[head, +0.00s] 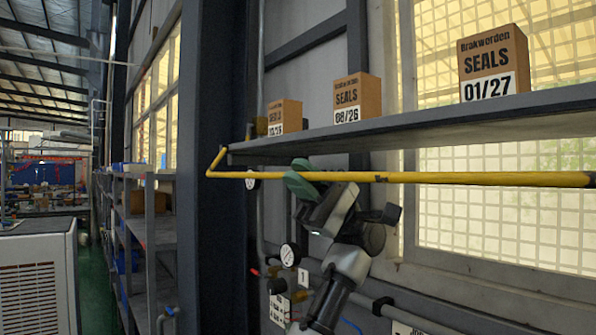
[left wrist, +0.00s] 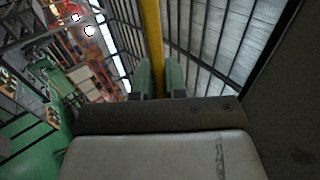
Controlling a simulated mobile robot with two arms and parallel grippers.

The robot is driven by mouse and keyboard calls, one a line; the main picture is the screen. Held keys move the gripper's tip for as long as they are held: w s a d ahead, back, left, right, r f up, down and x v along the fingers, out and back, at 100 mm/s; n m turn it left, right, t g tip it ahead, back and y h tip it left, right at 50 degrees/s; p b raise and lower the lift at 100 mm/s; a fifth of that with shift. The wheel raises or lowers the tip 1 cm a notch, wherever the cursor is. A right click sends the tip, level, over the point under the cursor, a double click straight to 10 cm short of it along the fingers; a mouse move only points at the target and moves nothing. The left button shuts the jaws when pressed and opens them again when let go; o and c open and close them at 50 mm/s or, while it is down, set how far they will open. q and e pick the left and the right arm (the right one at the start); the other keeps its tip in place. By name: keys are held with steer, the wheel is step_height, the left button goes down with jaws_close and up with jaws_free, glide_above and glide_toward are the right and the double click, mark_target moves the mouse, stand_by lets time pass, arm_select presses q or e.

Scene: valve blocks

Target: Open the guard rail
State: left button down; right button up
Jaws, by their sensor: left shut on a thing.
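The guard rail (head: 450,178) is a long yellow bar that runs across the front of a grey shelf in the head view. At its left end it bends back toward the shelf. My left gripper (head: 303,177) has green fingers and is shut on the rail left of the middle. In the left wrist view the rail (left wrist: 152,35) passes between the two green fingers of my left gripper (left wrist: 160,80). My right gripper is in neither view.
Cardboard boxes marked SEALS, a large one (head: 493,65), a middle one (head: 356,98) and a small one (head: 284,117), stand on the grey shelf (head: 430,133). Pipes and a gauge (head: 289,255) lie below, close to my arm. A dark column (head: 215,70) stands at left.

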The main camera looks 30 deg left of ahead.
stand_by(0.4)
arm_select(q)
steer(key=c, duration=1.2)
jaws_free()
steer(key=shift+w+f, duration=0.1)
steer(key=b+v, duration=0.1)
steer(key=v, duration=0.9)
steer(key=shift+w+d+f+b, duration=0.15)
steer(key=shift+w+d+b, duration=0.1)
steer(key=shift+w+b, duration=0.05)
